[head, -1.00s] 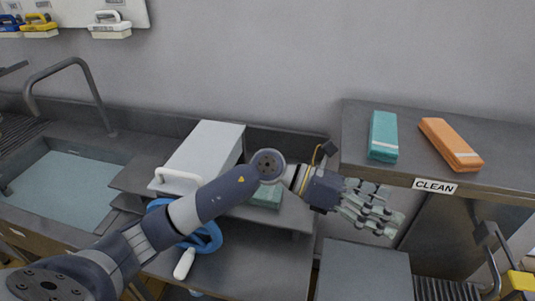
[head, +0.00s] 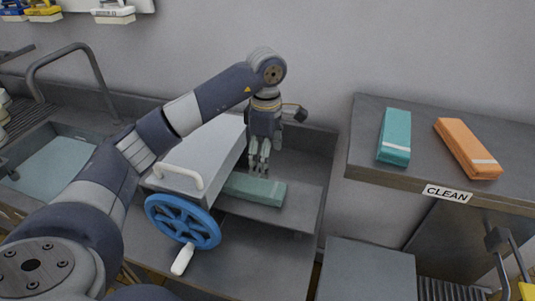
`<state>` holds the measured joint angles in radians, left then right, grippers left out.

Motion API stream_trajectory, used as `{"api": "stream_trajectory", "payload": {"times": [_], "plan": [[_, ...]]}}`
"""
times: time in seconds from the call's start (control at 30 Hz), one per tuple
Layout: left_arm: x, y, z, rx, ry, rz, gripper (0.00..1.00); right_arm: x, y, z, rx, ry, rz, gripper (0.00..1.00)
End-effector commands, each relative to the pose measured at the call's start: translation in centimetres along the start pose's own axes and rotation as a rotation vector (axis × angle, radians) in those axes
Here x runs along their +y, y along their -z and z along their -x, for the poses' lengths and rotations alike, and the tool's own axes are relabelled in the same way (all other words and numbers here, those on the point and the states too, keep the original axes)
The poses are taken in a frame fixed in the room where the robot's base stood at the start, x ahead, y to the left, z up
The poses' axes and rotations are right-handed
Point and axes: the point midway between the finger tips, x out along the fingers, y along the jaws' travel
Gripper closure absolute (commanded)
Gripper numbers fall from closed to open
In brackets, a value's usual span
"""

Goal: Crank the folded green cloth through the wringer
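The folded green cloth (head: 260,190) lies flat on the tray at the right side of the wringer. Its left end meets the wringer's side, and I cannot tell whether it reaches inside. The wringer has a grey cover (head: 210,150) with a white handle, and a blue crank wheel (head: 183,222) with a white knob (head: 182,259) at the lower front. My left gripper (head: 260,165) points down behind the cloth, close to the wringer's right side. Its fingers look extended, apart and empty; contact with the cloth is not clear. My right gripper is not in view.
A shelf (head: 445,189) labelled CLEAN at the right holds a teal folded cloth (head: 395,137) and an orange one (head: 467,148). A sink (head: 50,170) with a tap (head: 75,60) is at the left. My arm spans above the sink and wringer. A grey surface (head: 367,270) below the shelf is clear.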

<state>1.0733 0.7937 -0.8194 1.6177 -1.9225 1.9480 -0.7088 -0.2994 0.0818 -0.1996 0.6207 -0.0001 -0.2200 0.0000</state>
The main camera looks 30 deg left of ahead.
Motion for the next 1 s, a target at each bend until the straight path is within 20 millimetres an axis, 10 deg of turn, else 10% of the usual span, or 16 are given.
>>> {"api": "stream_trajectory", "payload": {"times": [0.37,1.0], "plan": [[-0.1,-0.1,-0.7,-0.001,0.005,-0.001,0.18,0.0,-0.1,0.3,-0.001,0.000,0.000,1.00],[-0.1,-0.1,-10.2,-0.003,0.002,-0.001,0.18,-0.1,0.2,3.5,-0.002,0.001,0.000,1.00]]}}
